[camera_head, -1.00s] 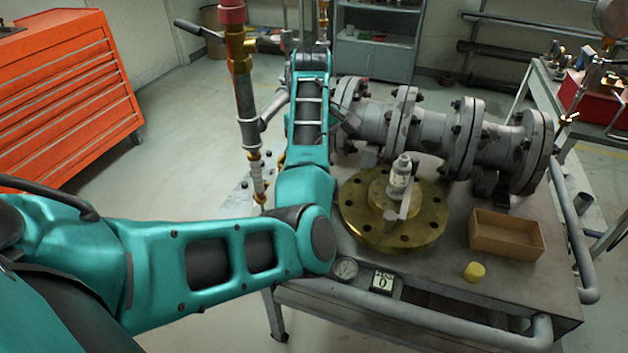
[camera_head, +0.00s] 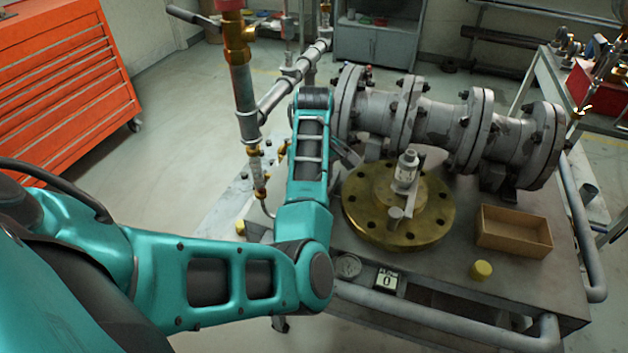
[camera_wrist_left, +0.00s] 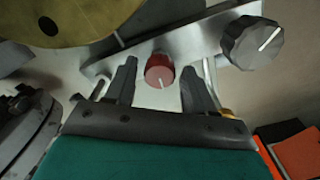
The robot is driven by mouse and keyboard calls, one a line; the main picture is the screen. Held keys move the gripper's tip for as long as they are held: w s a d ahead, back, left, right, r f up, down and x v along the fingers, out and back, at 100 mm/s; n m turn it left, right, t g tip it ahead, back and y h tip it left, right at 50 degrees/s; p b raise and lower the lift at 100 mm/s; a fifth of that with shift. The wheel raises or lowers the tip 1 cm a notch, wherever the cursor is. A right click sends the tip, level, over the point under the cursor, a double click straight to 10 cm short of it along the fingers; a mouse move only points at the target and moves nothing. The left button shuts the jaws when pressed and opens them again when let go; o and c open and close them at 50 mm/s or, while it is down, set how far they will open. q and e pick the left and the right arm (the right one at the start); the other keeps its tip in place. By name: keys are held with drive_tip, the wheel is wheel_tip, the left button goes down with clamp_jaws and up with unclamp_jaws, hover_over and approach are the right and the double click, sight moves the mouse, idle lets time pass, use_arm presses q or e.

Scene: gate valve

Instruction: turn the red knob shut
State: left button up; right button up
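The red knob (camera_wrist_left: 159,66) shows in the left wrist view, on a silver-grey plate (camera_wrist_left: 205,38). Its white mark points down toward the gripper body. My left gripper (camera_wrist_left: 159,70) is open, with one dark finger on each side of the knob. Gaps show between the knob and both fingers, so it is not gripped. How deep the fingers reach past the knob I cannot tell. In the head view my left arm (camera_head: 310,160) hides the knob, and I cannot make out the gripper's fingers. My right gripper is in neither view.
A larger grey knob (camera_wrist_left: 252,42) sits right of the red one. A brass flange (camera_head: 430,222) lies on the bench right of my arm, near a flanged pipe (camera_head: 436,128), a cardboard tray (camera_head: 513,248) and a yellow cap (camera_head: 481,269). Upright pipework (camera_head: 244,90) stands to the left.

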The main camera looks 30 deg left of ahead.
use_arm(q)
drive_tip(key=c, duration=0.9)
drive_tip(key=shift+m, duration=0.3)
drive_tip(key=m, duration=0.3)
drive_tip(key=shift+a+m, duration=0.1)
drive_tip(key=shift+m, duration=0.2)
drive_tip(key=m, duration=0.9)
drive_tip(key=shift+w+r+m, duration=0.1)
drive_tip(key=shift+m, duration=1.7)
